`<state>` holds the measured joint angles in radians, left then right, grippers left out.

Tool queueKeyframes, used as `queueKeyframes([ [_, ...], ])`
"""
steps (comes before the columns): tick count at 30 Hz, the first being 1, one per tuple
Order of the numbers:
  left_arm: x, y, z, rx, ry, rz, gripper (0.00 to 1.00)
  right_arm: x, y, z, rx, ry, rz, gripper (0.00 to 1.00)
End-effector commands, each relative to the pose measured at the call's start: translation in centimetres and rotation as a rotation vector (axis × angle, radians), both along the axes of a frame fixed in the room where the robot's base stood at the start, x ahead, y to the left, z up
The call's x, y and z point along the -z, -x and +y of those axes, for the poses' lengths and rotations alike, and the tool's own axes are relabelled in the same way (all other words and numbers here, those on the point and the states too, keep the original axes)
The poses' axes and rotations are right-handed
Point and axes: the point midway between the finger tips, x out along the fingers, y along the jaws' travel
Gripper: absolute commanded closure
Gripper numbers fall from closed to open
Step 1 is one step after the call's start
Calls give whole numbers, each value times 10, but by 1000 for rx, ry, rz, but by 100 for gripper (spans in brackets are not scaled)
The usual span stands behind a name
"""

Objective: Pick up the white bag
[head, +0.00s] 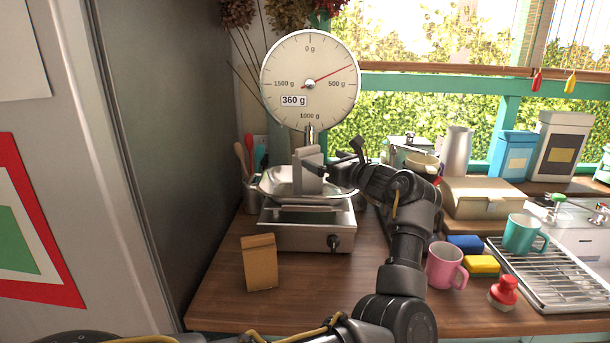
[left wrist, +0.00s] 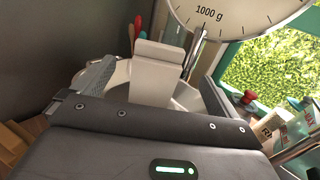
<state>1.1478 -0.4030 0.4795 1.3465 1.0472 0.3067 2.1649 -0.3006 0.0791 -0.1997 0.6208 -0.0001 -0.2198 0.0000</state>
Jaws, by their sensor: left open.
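The white bag (head: 309,182) stands upright in the metal pan (head: 279,184) of the kitchen scale (head: 306,232). In the left wrist view the white bag (left wrist: 154,78) has a folded top and stands between my two fingers, with gaps beside it. My left gripper (head: 328,168) is open around the bag at the pan, and its wrist comes in from the right side of the scale. The gripper body hides the bag's lower part in the left wrist view. My right gripper is not in view.
The dial (head: 310,80) above the pan reads 360 g. A brown bag (head: 260,263) stands in front of the scale. A utensil pot (head: 252,194) is behind left. A pink mug (head: 445,266), sponges (head: 481,264) and a drying rack (head: 562,275) are to the right.

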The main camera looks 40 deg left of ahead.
Motion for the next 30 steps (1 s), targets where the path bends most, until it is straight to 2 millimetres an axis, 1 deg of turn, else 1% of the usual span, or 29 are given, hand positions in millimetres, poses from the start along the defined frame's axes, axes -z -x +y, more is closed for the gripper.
queueKeyframes([
  [3, -4, -3, 16, -2, -1, 1, 2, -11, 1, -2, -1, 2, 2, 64],
  [6, -5, -7, 33, -2, -4, 2, 2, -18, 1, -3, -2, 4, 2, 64],
  [9, -3, -10, 45, 0, -3, 1, 2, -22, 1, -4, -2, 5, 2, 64],
  [14, -1, -12, 49, 1, -3, 0, 2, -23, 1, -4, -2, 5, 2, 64],
  [17, -4, -13, 58, 0, -5, 3, 2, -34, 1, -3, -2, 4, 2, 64],
  [21, -5, -16, 79, -1, -5, 5, 2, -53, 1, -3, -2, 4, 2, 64],
  [22, -4, -17, 83, -1, -5, 4, 2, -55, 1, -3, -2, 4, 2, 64],
  [25, -2, -20, 94, 0, -5, 2, 2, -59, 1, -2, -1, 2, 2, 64],
  [30, 2, -22, 99, 2, -3, 1, 2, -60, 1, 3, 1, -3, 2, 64],
])
